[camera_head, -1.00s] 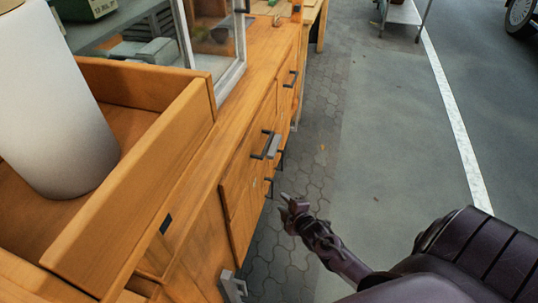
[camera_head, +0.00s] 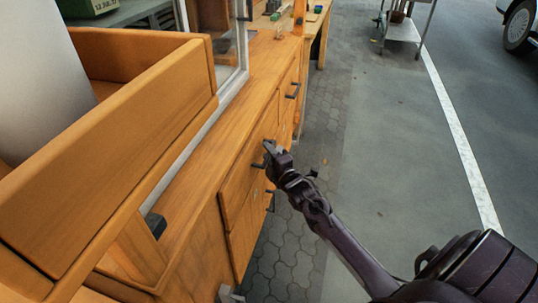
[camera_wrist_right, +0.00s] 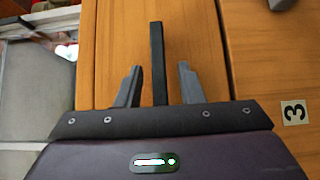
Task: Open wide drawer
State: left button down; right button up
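The wooden cabinet (camera_head: 232,130) runs away from me on the left, with drawers in its front. The upper drawer front (camera_head: 240,185) has a dark bar handle (camera_head: 258,165). My right gripper (camera_head: 270,152) is at this handle, and the drawer looks closed. In the right wrist view, the dark handle (camera_wrist_right: 158,50) stands between the two spread fingers of my right gripper (camera_wrist_right: 158,85). Gaps show on both sides of it, so the gripper is open around the handle. My left gripper is not seen.
Another handle (camera_head: 292,91) is farther along the cabinet, and a lower handle (camera_head: 270,201) sits below. A large white cylinder (camera_head: 40,80) stands in a wooden tray at left. The paved ground (camera_head: 340,190) at right is clear.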

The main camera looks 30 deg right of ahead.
jog(key=shift+c, duration=0.3)
grip_shut()
